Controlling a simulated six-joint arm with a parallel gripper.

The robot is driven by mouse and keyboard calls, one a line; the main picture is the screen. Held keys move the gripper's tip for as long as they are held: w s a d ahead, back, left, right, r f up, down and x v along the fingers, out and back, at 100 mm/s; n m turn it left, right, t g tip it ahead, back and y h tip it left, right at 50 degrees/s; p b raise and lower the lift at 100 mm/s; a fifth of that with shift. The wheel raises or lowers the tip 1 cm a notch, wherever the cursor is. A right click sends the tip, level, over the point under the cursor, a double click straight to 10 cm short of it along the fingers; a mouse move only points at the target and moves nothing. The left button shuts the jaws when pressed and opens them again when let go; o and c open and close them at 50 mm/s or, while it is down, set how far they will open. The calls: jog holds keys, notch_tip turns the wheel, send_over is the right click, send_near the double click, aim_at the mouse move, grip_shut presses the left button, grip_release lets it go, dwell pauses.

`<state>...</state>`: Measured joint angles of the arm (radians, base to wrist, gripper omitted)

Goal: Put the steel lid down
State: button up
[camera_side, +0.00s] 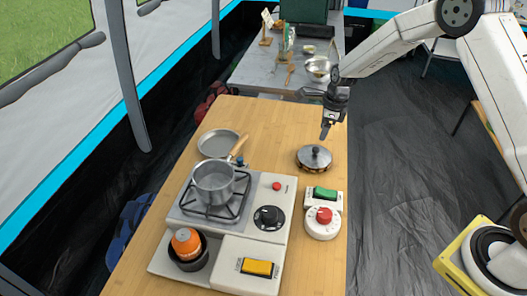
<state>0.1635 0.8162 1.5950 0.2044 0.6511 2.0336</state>
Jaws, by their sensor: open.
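The steel lid (314,157) is a round metal disc with a dark knob. It lies flat toward the right side of the wooden table, on what looks like a thin brown mat or board that shows at its edge. My gripper (326,132) is open and points down just above the lid, slightly to the right of its knob. It appears empty and apart from the lid. The steel pot (214,186) stands without a cover on the stove's burner grate, with its wooden handle pointing up and right.
The stove (258,222) fills the table's front left. A shallow steel pan (218,143) lies behind the pot. A white timer with a red knob (323,217) and a green-switch box (324,193) stand in front of the lid. An orange canister (186,243) sits at front left.

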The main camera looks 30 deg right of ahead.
jog(key=shift+s+d+r, duration=0.1)
jog(key=shift+r, duration=0.85)
jog(key=shift+s+d+r, duration=0.1)
jog(key=shift+r, duration=0.8)
jog(key=s+a+r+n, duration=0.2)
jog(key=s+a+n, duration=0.1)
jog(key=s+n, duration=0.8)
jog(key=s+a+r+n+t+h, duration=0.1)
jog(key=s+a+r+n, duration=0.2)
jog(key=s+n, duration=0.8)
jog(key=n, duration=0.5)
jog(key=shift+s+a, duration=0.35)
jog(key=shift+s, duration=0.05)
jog(key=shift+o, duration=0.3)
